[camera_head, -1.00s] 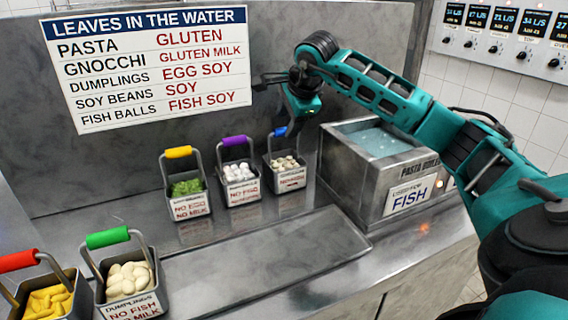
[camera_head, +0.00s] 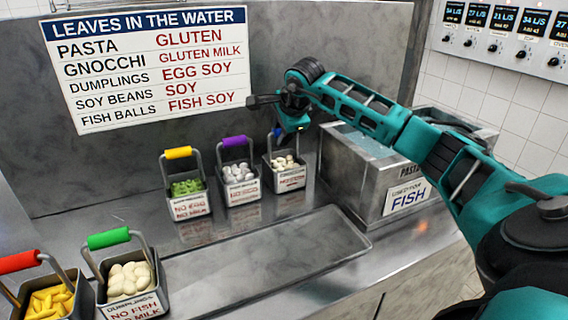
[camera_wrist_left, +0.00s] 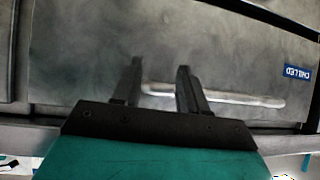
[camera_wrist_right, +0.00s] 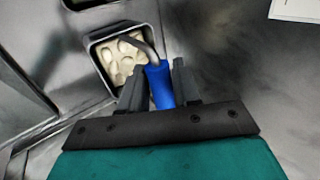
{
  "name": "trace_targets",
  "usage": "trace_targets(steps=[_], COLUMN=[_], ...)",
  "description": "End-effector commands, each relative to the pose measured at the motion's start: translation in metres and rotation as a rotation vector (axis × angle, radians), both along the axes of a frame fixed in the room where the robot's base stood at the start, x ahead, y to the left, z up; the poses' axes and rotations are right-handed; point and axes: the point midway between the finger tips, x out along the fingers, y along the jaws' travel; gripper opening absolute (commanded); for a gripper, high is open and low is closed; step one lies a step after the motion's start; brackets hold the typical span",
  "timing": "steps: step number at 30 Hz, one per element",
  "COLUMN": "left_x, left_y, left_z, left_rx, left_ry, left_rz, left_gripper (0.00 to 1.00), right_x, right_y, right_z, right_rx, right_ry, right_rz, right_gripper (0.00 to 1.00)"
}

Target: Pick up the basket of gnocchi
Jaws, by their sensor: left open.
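The gnocchi basket (camera_head: 289,177) is a small metal basket with a blue handle, holding cream-coloured pieces. It stands on the counter at the right end of the back row; its label is too small to read. My right gripper (camera_wrist_right: 159,64) is over it, its two fingers close against both sides of the blue handle (camera_wrist_right: 159,84). The gripper looks shut on the handle, and the basket (camera_wrist_right: 117,58) shows beyond it. In the head view the arm partly hides the handle. My left gripper (camera_wrist_left: 160,66) is open and empty, in front of a grey metal panel.
Baskets with purple (camera_head: 241,190) and yellow (camera_head: 189,204) handles stand to the left. Green-handled (camera_head: 133,301) and red-handled baskets (camera_head: 45,305) are at front left. The metal pasta boiler (camera_head: 363,187) stands close on the right. A shallow empty tray (camera_head: 270,262) lies in front.

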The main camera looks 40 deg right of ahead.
Motion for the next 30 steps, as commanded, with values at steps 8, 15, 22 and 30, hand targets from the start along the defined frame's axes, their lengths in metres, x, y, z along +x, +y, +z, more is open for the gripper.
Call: trace_targets(steps=[8,15,22,30], left_x=[-0.0004,-0.0031,-0.0042,-0.0041], left_y=[-0.0001,-0.0001,0.0,0.0002], left_z=[-0.0001,-0.0016,-0.0021,-0.0016], left_rx=[0.0,0.0,0.0,0.0], left_ry=[0.001,0.006,0.008,0.008], left_rz=[-0.001,0.0,-0.001,0.0], left_gripper=[0.43,0.43,0.43,0.43], right_x=[-0.0002,-0.0002,0.0001,0.0004], right_y=[-0.0001,-0.0001,-0.0002,-0.0003], right_z=[0.0004,0.0004,0.0014,0.0075], right_rx=[0.0,0.0,-0.001,-0.001], right_ry=[0.0,0.0,-0.002,-0.004], right_rz=[0.0,0.0,0.0,-0.001], right_gripper=[0.04,0.0,0.0,0.0])
